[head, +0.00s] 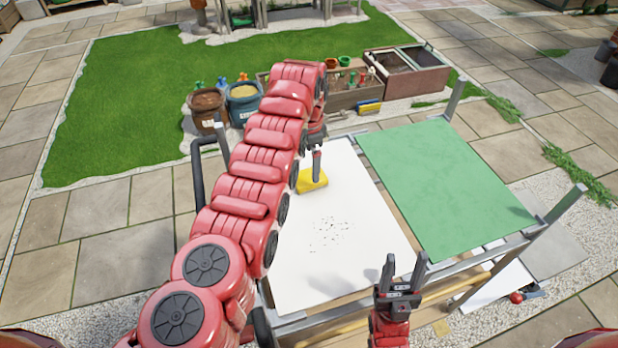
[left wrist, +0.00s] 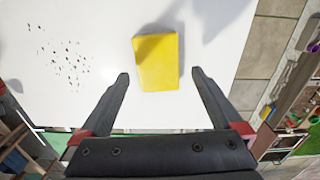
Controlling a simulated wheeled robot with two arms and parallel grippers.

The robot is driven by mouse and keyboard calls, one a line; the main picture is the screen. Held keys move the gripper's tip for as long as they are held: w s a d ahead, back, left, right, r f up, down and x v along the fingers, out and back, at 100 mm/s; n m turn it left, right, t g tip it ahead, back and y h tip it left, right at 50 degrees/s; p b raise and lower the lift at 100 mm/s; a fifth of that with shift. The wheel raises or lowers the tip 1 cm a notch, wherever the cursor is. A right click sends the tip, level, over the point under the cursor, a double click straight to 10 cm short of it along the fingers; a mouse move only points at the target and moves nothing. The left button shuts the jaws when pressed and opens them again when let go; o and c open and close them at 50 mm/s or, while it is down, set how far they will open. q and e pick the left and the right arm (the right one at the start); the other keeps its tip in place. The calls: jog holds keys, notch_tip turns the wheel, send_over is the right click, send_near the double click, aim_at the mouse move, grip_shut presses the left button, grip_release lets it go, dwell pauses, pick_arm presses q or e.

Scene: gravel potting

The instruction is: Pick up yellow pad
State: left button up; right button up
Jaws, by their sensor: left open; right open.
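The yellow pad (head: 312,181) lies on the white board (head: 345,235) near its far left side. In the left wrist view the yellow pad (left wrist: 157,62) sits just ahead of the fingertips, roughly centred between them, with a shadow over its upper part. My left gripper (left wrist: 160,77) is open and empty, with its fingers pointing toward the pad. In the head view the left gripper (head: 316,165) is at the pad, partly hidden by my own arm. Whether a finger touches the pad I cannot tell. My right gripper (head: 404,270) is open and empty near the table's front edge.
Dark specks (head: 331,232) are scattered on the white board. A green mat (head: 445,185) lies to the right. Metal posts (head: 565,203) rise at the table's corners. Buckets (head: 243,100) and wooden planters (head: 405,75) stand behind the table.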

aim_at(309, 176)
pick_arm(q)
jog(key=shift+s+f+p, duration=0.25)
jog(key=shift+f+p, duration=0.75)
jog(key=shift+p, duration=0.15)
jog(key=shift+f+b, duration=0.6)
jog(key=shift+f, duration=0.2)
jog(key=shift+w+f, duration=0.15)
jog(key=shift+f, duration=0.35)
jog(key=shift+d, duration=0.1)
jog(key=c, duration=1.3)
jog(key=shift+o, duration=0.2)
jog(key=shift+r, duration=0.25)
